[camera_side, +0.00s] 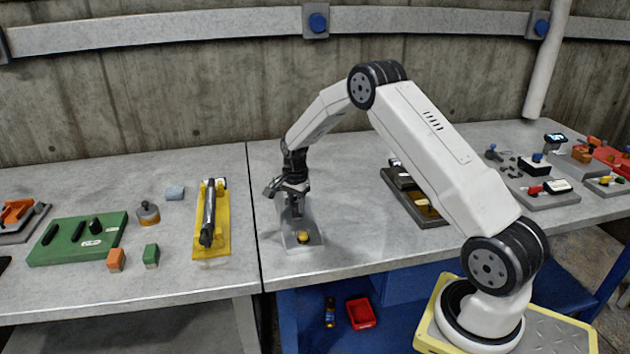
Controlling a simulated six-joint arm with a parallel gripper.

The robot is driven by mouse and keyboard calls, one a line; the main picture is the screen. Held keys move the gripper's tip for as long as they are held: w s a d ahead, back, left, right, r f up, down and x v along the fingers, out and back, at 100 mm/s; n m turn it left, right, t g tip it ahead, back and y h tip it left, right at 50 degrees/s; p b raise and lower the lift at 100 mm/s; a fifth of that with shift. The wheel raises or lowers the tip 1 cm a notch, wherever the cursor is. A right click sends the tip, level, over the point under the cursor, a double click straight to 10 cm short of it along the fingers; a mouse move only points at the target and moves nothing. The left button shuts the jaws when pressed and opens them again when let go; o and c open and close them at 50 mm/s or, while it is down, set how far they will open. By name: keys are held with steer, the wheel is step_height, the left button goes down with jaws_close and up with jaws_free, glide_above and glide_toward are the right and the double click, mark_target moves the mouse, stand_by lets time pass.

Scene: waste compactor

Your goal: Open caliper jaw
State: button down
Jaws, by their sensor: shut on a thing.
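My gripper (292,193) points down over a small grey fixture plate (305,247) near the middle of the bench, just right of the bench seam. It is shut on a dark upright part on the plate, which I take to be the caliper jaw; the part is small and mostly hidden by the fingers. A yellow rounded piece (302,237) sits at the front of the plate, in front of my gripper. The caliper's scale and jaw opening cannot be made out.
Left of the seam lies a yellow tray (212,245) with a dark cylinder. A green block (80,240), a round weight (148,213) and small cubes stand farther left. A dark tray (425,212) and several fixtures stand to the right. Bare bench lies around the plate.

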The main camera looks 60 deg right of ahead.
mark_target(296, 207)
steer(key=shift+c, duration=2)
jaws_free()
steer(key=shift+r, duration=0.1)
steer(key=shift+r, duration=3.85)
steer(key=shift+a, duration=0.1)
steer(key=shift+s+a+r, duration=0.1)
steer(key=shift+a, duration=0.1)
steer(key=s+a+r+n+t, duration=0.2)
steer(key=s+a+n, duration=1.6)
steer(key=s+a, duration=0.2)
steer(key=shift+s+a+t, duration=0.3)
steer(key=shift+s, duration=0.5)
